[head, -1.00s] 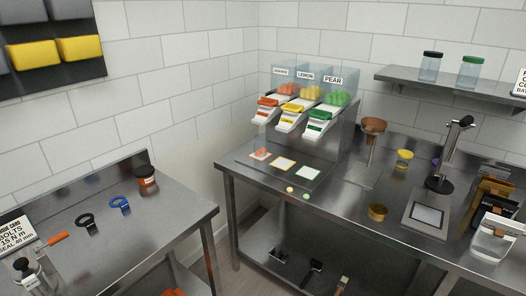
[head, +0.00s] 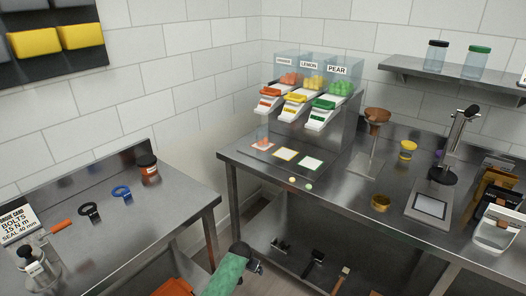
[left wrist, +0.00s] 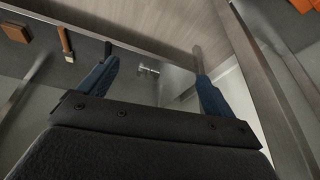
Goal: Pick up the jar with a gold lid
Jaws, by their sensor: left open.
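Two clear jars stand on the wall shelf in the head view, one with a black lid (head: 436,57) and one with a green lid (head: 476,63). An amber jar with a dark lid (head: 148,170) stands on the left table. My right gripper is not in view.
A gap separates the tables. A wooden-handled tool (left wrist: 66,43) lies on the under-shelf.

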